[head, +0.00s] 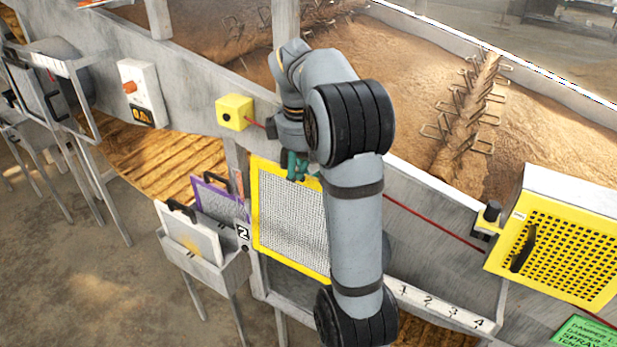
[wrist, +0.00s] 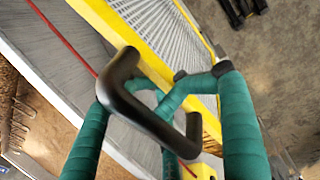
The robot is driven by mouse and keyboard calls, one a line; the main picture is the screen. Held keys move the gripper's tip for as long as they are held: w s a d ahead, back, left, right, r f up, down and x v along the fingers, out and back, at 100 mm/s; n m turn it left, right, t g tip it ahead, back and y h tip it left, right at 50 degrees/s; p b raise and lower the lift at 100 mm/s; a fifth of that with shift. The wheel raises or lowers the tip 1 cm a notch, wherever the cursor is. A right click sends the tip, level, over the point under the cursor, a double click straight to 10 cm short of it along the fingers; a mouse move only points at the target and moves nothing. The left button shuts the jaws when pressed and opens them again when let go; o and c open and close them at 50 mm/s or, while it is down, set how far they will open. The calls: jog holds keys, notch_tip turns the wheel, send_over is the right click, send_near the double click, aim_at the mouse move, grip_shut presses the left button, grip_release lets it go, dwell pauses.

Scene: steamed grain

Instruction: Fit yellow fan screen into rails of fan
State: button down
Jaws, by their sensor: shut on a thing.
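The yellow-framed screen (head: 257,210) has a grey mesh and hangs upright in front of the grey trough wall in the head view. My gripper (head: 297,166), with teal fingers, is at its top edge. In the wrist view, the fingers of my gripper (wrist: 168,112) are shut around the black handle (wrist: 122,90) on the screen's yellow frame (wrist: 128,42). My arm hides the screen's right side in the head view. A grey rounded housing (head: 63,72) at the far left, perhaps the fan, has a framed front. I cannot tell whether the screen touches any rails.
A rack (head: 208,272) left of the screen holds a pale panel (head: 190,245) and a purple-framed screen (head: 213,192). A yellow perforated box (head: 560,240) is at right. A red cord (head: 432,219) runs along the wall. A yellow block (head: 235,111) and a control box (head: 140,90) are on the wall.

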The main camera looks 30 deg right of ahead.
aim_at(306, 155)
jog(key=shift+r+p, duration=4.25)
jog(key=shift+r, duration=0.2)
jog(key=shift+f, duration=0.1)
jog(key=shift+s+a+f+b, duration=0.35)
jog(key=shift+a+b, duration=0.2)
jog(key=shift+b, duration=0.7)
jog(key=shift+s+a+f+t+h+b, duration=0.15)
jog(key=shift+s+a+h+b, duration=0.15)
jog(key=shift+a+b, duration=0.2)
jog(key=shift+s+a+r+t+h+b, duration=0.15)
jog(key=shift+s+a+h+b, duration=0.1)
jog(key=shift+a+h+b, duration=0.15)
jog(key=shift+d, duration=0.1)
jog(key=shift+f, duration=0.45)
